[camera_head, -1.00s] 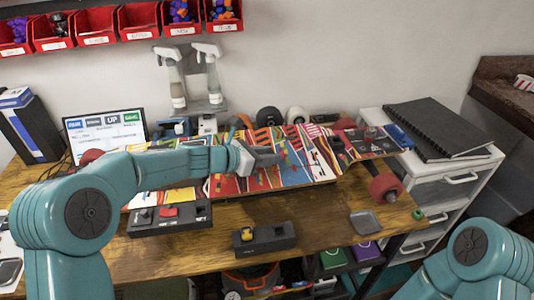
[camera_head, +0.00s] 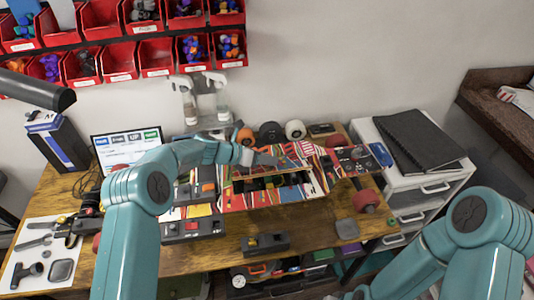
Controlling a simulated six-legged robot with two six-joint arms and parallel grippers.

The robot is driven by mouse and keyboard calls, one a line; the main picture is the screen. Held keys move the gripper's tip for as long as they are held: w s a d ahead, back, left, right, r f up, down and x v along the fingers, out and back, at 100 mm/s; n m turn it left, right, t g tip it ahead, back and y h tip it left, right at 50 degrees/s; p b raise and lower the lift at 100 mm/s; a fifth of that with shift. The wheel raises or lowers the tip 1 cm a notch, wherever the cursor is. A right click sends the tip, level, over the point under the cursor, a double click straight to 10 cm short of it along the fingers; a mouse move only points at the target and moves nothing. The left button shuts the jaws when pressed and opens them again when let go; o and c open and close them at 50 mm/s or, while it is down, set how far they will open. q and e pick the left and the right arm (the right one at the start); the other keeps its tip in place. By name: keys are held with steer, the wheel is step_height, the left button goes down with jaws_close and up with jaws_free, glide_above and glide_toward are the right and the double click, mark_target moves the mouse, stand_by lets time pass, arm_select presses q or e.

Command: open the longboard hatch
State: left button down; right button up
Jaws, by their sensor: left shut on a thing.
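The longboard (camera_head: 312,189), with a red, white and multicoloured pattern, lies across the workbench. Its hatch (camera_head: 290,152) is raised at the back edge. Below it a dark compartment (camera_head: 262,184) lies open, with small yellow and dark parts inside that are too small to name. My left gripper (camera_head: 266,159) is shut on the hatch at the far side of the opening, and its fingertips are partly hard to make out. My right arm shows at the lower right, but its gripper is not clearly in view.
A black switch box (camera_head: 265,244) sits at the bench's front edge, near a grey square dish (camera_head: 347,229). Red wheels (camera_head: 365,201) stick out at the board's right end. Spray bottles (camera_head: 215,98) and a screen (camera_head: 127,147) stand behind. Tools lie on a white mat (camera_head: 40,254) at left.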

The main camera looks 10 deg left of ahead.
steer(key=shift+r+p, duration=0.5)
steer(key=shift+r, duration=0.25)
